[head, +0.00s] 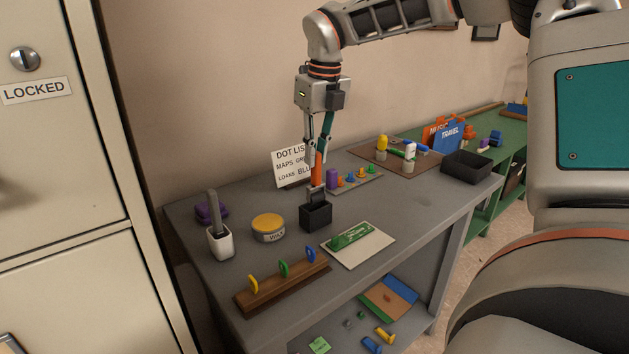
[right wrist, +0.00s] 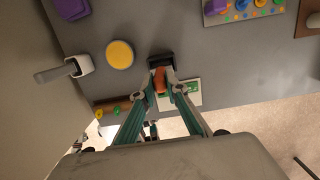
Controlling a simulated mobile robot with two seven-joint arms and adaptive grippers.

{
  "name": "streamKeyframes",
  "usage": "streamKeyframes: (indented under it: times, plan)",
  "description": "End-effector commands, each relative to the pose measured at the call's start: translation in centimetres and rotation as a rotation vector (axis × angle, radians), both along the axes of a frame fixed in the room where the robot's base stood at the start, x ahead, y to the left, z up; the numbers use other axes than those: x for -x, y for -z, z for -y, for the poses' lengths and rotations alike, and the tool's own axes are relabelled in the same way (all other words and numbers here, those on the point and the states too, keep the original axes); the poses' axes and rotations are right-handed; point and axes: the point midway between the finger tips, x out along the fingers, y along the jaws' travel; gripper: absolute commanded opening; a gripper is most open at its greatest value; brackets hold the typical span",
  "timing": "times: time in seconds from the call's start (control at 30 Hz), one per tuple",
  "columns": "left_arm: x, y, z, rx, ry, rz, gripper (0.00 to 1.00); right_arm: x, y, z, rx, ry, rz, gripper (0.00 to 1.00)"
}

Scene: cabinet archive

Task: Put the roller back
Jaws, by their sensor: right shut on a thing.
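The roller (head: 317,170) has an orange handle and a dark lower part. My right gripper (head: 318,156) is shut on the orange handle and holds the roller upright. The roller's lower end is at the mouth of a small black box (head: 315,218) on the grey table; how deep it sits inside is hidden. In the right wrist view the orange handle (right wrist: 160,79) shows between the fingertips (right wrist: 162,90), with the black box (right wrist: 161,61) just beyond. My left gripper is not in view.
On the grey table (head: 405,210) stand a white cup with a grey handle (head: 219,241), a yellow tin (head: 268,228), a green stamp on a white card (head: 350,238) and a wooden rack (head: 283,285). A peg board (head: 352,183) lies behind the box. A filing cabinet (head: 60,180) is at left.

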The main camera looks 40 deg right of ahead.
Motion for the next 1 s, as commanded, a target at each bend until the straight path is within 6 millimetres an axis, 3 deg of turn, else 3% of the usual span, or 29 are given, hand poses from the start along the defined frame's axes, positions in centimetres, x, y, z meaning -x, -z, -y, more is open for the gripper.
streamKeyframes:
  times: [0.1, 0.37, 0.57, 0.97, 1.0]
  plan:
    - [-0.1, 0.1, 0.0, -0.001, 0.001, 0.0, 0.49, 0.0, 1.7, 0.0, 0.0, -0.001, -0.001, 0.0]
    - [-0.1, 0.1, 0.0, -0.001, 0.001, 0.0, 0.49, 0.0, 3.4, 0.0, 0.0, 0.0, -0.002, 0.0]
    - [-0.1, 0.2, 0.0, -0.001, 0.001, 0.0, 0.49, 0.0, 6.3, 0.0, 0.0, 0.0, -0.002, 0.0]
    - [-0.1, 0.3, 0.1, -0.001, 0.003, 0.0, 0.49, 0.0, 6.9, 0.0, 0.001, 0.0, -0.001, 0.0]
    - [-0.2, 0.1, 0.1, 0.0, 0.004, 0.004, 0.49, 0.0, 6.8, 0.0, 0.001, 0.0, -0.001, 0.24]
